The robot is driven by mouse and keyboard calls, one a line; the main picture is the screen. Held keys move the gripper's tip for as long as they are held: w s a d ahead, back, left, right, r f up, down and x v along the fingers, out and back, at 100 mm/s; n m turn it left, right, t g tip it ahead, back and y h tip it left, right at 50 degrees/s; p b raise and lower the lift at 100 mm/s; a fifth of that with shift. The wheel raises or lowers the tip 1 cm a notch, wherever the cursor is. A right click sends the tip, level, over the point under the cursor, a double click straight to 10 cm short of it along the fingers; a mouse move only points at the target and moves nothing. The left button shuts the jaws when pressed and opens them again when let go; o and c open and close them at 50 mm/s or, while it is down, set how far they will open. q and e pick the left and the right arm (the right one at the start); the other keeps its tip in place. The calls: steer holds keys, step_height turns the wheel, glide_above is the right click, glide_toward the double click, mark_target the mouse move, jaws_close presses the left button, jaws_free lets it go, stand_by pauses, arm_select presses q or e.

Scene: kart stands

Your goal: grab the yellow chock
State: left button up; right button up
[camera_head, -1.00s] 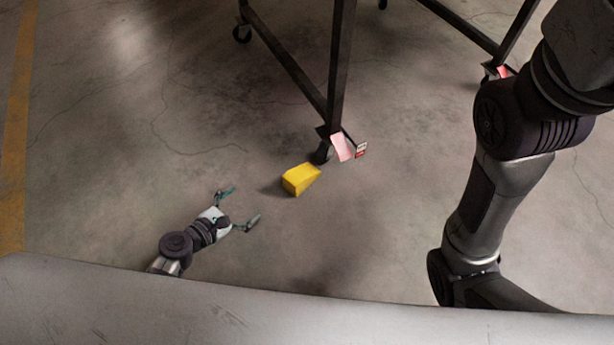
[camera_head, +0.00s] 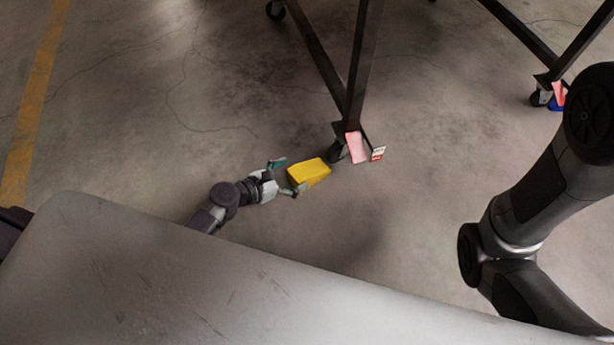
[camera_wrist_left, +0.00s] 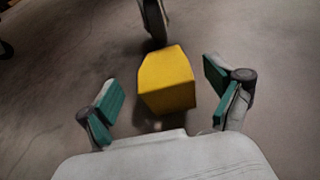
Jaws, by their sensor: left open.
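The yellow chock (camera_head: 310,172) is a wedge-shaped block on the concrete floor, close to a caster wheel of the dark kart stand (camera_head: 362,75). My left gripper (camera_head: 285,177) is open, low over the floor, with its fingers pointing at the chock's near end. In the left wrist view the chock (camera_wrist_left: 167,82) lies ahead, between the two green-padded fingers of the gripper (camera_wrist_left: 167,104), with a gap on each side. The wheel (camera_wrist_left: 153,20) stands just behind it. My right arm shows at the right of the head view, but its gripper is out of view.
The stand's front wheel (camera_head: 338,152) has a pink tag (camera_head: 356,147) by it. Another wheel (camera_head: 540,98) stands at the right, with a blue object (camera_head: 556,104) beside it. A yellow floor line (camera_head: 38,95) runs at the left.

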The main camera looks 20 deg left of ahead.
mark_target(307, 169)
arm_select(q)
steer(key=b+x, duration=0.1)
steer(key=x, duration=0.1)
steer(key=b+x, duration=0.2)
steer(key=shift+s+d+f, duration=0.1)
steer(key=shift+f, duration=0.35)
steer(key=shift+w+d+f, duration=0.1)
steer(key=shift+w+d, duration=0.25)
steer(key=shift+w, duration=0.15)
steer(key=c, duration=1.3)
